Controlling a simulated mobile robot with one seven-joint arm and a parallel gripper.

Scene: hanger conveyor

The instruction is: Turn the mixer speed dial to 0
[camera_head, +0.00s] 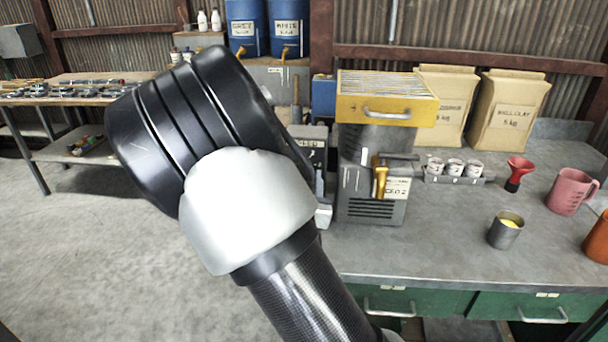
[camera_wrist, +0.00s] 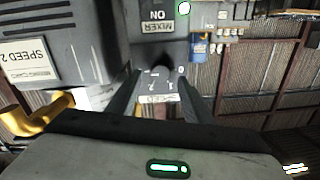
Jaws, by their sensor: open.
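The mixer speed dial (camera_wrist: 163,75) is a dark round knob on a grey panel, shown upside down in the wrist view. Numbers and a SPEED label (camera_wrist: 158,99) are beside it; its pointer is too dark to read. My gripper (camera_wrist: 160,80) is open, with one finger on each side of the dial; I cannot tell whether they touch it. The panel shows a MIXER ON label (camera_wrist: 157,21) and a lit green lamp (camera_wrist: 183,8). In the head view, part of the SPEED panel (camera_head: 310,143) shows behind my arm, which hides the dial.
A grey machine (camera_head: 370,210) with a yellow lever (camera_head: 380,182) and a yellow-front drawer (camera_head: 385,110) stands close right of the panel. A metal cup (camera_head: 506,232), red funnel (camera_head: 519,172) and pink jug (camera_head: 571,190) stand farther right. The bench front (camera_head: 420,255) is clear.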

